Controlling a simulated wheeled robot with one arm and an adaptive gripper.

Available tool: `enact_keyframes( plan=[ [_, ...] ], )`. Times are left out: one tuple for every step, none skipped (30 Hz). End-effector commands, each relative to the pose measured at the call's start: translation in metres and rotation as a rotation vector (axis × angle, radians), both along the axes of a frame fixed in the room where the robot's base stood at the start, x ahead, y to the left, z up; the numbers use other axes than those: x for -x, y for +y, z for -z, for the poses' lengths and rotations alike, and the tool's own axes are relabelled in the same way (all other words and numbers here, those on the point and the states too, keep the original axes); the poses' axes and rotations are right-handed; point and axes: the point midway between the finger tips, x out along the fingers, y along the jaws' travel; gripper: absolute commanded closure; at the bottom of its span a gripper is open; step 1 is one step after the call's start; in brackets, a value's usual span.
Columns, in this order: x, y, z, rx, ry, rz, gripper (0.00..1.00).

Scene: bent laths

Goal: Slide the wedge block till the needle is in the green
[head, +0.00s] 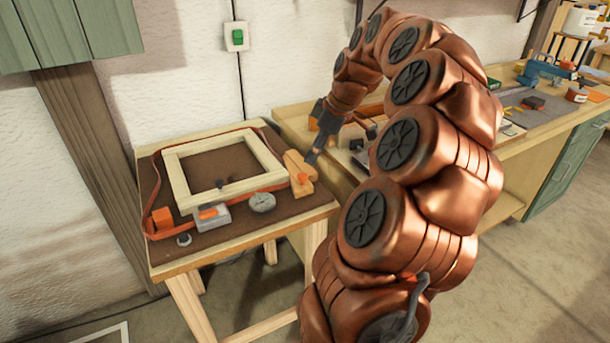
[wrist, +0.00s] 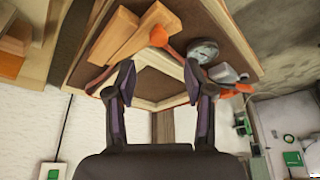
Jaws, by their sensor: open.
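The wooden wedge block (head: 299,176), with an orange knob on it, sits at the right edge of the small table beside the pale wooden frame (head: 183,180). In the wrist view the wedge block (wrist: 150,30) shows as two slanted wooden pieces at the top, with the orange knob by their end. The round gauge (head: 262,202) lies in front of the frame; it also shows in the wrist view (wrist: 203,51). Its needle and any green zone are too small to read. My gripper (wrist: 158,76) is open and empty, its fingers apart near the wedge block; contact cannot be told.
An orange strap (head: 222,133) runs around the frame. A grey buckle (head: 213,216) and an orange corner block (head: 162,217) lie along the table's front left. A long workbench (head: 500,175) with tools stands behind my arm. A wooden post stands left.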

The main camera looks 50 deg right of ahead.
Motion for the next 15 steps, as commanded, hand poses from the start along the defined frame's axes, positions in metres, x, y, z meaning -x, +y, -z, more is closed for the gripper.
enact_keyframes(
  plan=[
    [0.001, -0.003, 0.002, 0.001, -0.002, 0.002, 0.47],
    [0.0, -0.003, 0.004, 0.001, -0.002, 0.002, 0.47],
    [-0.001, -0.003, 0.006, 0.0, -0.001, 0.0, 0.47],
    [-0.002, -0.002, 0.009, 0.0, -0.001, 0.0, 0.47],
    [-0.003, -0.002, 0.011, 0.0, -0.001, 0.0, 0.47],
    [-0.004, 0.0, 0.015, 0.0, -0.001, 0.0, 0.47],
    [-0.006, 0.0, 0.019, -0.001, 0.0, 0.0, 0.47],
    [-0.007, 0.001, 0.022, -0.002, 0.001, -0.001, 0.47],
    [-0.008, 0.003, 0.027, -0.002, 0.001, -0.001, 0.47],
    [-0.01, 0.003, 0.031, -0.002, 0.001, -0.001, 0.47],
    [-0.012, 0.004, 0.035, -0.001, 0.0, 0.0, 0.47],
    [-0.014, 0.005, 0.041, -0.002, 0.001, -0.001, 0.47],
    [-0.015, 0.006, 0.045, -0.004, 0.003, -0.002, 0.47],
    [-0.016, 0.007, 0.049, -0.005, 0.003, -0.001, 0.47],
    [-0.018, 0.008, 0.054, -0.004, 0.003, -0.001, 0.47]
  ],
)
